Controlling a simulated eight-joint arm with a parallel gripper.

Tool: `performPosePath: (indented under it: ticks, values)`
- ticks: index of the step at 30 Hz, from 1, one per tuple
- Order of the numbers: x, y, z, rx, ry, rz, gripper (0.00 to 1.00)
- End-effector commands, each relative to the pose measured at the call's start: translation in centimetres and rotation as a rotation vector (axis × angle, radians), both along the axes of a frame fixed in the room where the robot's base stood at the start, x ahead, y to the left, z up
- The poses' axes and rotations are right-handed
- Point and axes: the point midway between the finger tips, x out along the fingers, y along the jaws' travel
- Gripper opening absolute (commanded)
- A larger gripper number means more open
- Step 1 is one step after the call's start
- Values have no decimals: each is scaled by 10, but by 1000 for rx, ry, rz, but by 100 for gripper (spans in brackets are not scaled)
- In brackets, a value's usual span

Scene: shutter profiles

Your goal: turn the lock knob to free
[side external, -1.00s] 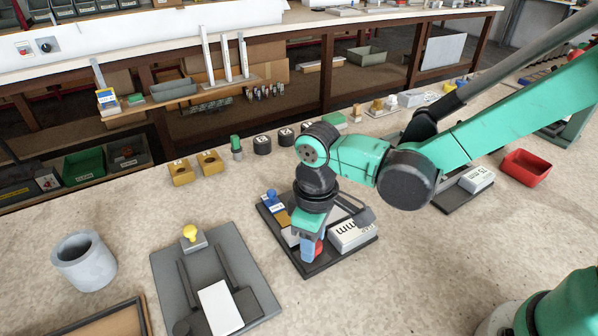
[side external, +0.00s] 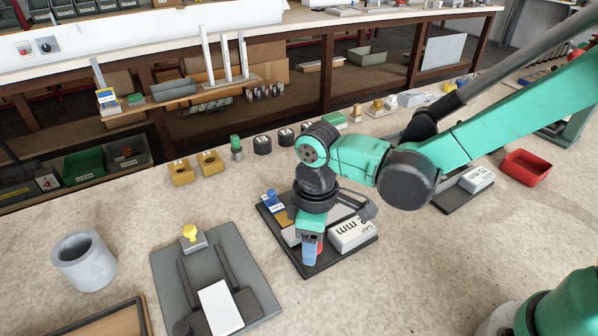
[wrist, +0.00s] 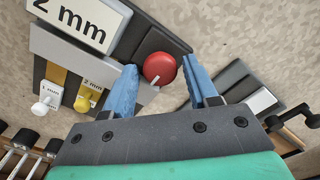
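The red round lock knob (wrist: 160,67) sits on the dark fixture plate (side external: 312,270), with a small pale mark at its lower edge in the wrist view. My gripper (wrist: 160,72) is open, with one blue finger on each side of the knob. A gap shows between the knob and each finger, wider on the right. In the side view my gripper (side external: 311,252) is low over the front of the plate and mostly hides the knob (side external: 320,245).
A "2 mm" block (side external: 351,234) stands beside the knob. A separate grey plate (side external: 165,270) with a yellow knob (side external: 190,232) lies to the left.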

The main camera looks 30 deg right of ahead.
Motion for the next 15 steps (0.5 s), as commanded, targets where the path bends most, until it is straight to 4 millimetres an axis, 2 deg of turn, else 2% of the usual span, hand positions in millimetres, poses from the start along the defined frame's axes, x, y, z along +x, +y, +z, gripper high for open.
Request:
performPosePath:
  ticks: [10,15]
  values:
    - [0,0,0,0,0,-1,70]
    - [0,0,14,0,0,-1,70]
